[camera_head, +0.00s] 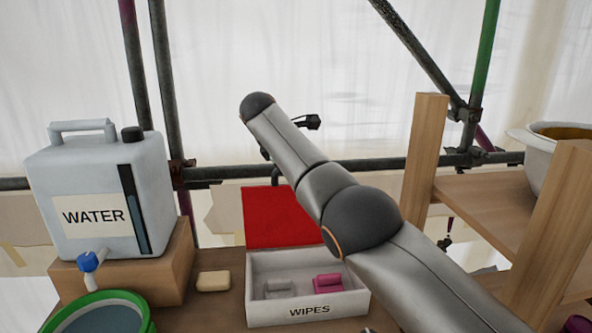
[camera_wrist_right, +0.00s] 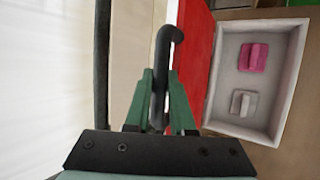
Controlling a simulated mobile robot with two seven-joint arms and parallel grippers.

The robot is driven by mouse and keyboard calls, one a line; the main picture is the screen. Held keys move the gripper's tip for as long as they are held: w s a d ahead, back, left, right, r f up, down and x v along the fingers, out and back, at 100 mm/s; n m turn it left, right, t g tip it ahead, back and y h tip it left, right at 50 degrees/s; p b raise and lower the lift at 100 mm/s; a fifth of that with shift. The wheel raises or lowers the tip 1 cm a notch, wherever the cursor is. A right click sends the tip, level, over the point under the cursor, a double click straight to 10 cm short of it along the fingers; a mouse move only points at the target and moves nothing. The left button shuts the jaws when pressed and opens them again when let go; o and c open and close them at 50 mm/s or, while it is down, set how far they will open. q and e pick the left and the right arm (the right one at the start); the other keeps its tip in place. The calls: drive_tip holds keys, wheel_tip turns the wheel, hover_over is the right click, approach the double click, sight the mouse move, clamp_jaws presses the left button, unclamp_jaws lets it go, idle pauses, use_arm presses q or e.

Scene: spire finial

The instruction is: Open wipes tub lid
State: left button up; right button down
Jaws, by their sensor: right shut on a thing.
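The white wipes tub (camera_head: 308,310) stands on the table, marked WIPES on its front. Its red lid (camera_head: 268,218) is raised at the tub's back edge, and the inside of the tub is open to view. In the right wrist view the lid (camera_wrist_right: 194,55) shows as a red strip beside the tub (camera_wrist_right: 211,100). My right gripper (camera_wrist_right: 160,82) is shut on a dark curved handle (camera_wrist_right: 162,60) next to the lid; where the handle joins is unclear. In the head view my right arm hides most of this gripper. My left gripper is not in view.
A pink block (camera_head: 328,283) and a grey block (camera_head: 280,288) lie in the tub. Soap (camera_head: 213,281), a water jug (camera_head: 95,195) on a wooden block, and a green-rimmed basin (camera_head: 105,318) are left. A wooden shelf (camera_head: 490,205) stands right. Scaffold pipes (camera_head: 225,171) cross behind.

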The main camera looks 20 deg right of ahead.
drive_tip(key=shift+f, duration=0.2)
drive_tip(key=c, duration=0.8)
unclamp_jaws()
drive_tip(key=shift+s+f, duration=0.1)
drive_tip(key=shift+s, duration=0.05)
drive_tip(key=shift+o, duration=0.2)
drive_tip(key=b+v, duration=0.1)
drive_tip(key=v, duration=1.2)
drive_tip(key=shift+r, duration=0.25)
